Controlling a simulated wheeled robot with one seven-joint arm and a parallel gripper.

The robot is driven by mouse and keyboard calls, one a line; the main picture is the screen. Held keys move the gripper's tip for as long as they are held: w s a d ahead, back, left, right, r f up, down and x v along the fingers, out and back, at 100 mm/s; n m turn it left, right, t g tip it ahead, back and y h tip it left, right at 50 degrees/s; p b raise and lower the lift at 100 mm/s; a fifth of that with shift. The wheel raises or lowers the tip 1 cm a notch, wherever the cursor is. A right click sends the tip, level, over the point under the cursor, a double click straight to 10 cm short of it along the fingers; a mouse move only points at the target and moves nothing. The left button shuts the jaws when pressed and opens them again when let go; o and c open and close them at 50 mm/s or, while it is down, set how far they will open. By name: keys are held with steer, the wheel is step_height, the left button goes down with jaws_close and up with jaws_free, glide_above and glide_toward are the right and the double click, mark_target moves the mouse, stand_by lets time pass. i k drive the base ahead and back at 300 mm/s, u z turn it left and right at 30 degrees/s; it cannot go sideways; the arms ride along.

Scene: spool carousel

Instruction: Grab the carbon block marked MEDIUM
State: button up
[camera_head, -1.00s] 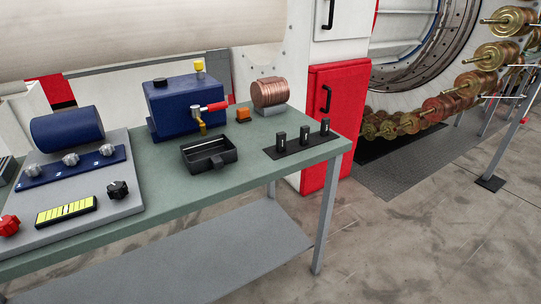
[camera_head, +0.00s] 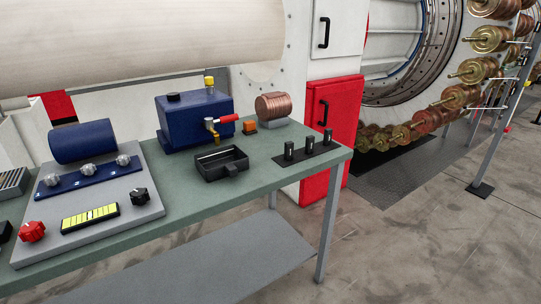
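Three small black blocks stand upright in a row on a dark flat strip (camera_head: 299,158) near the right end of the green bench. They are the left block (camera_head: 289,150), the middle block (camera_head: 310,144) and the right block (camera_head: 328,136). Each has a small pale mark that is too small to read, so I cannot tell which one is marked MEDIUM. My gripper is not in view.
The green bench (camera_head: 190,208) also holds a black tray (camera_head: 221,162), a blue box with a tap (camera_head: 193,118), a copper coil (camera_head: 272,107), an orange block (camera_head: 249,127) and a grey control panel (camera_head: 100,212). Open floor (camera_head: 400,250) lies right of the bench.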

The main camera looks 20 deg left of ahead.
mark_target(289, 152)
steer(key=u, duration=0.05)
steer(key=i, duration=1)
steer(key=z, duration=0.05)
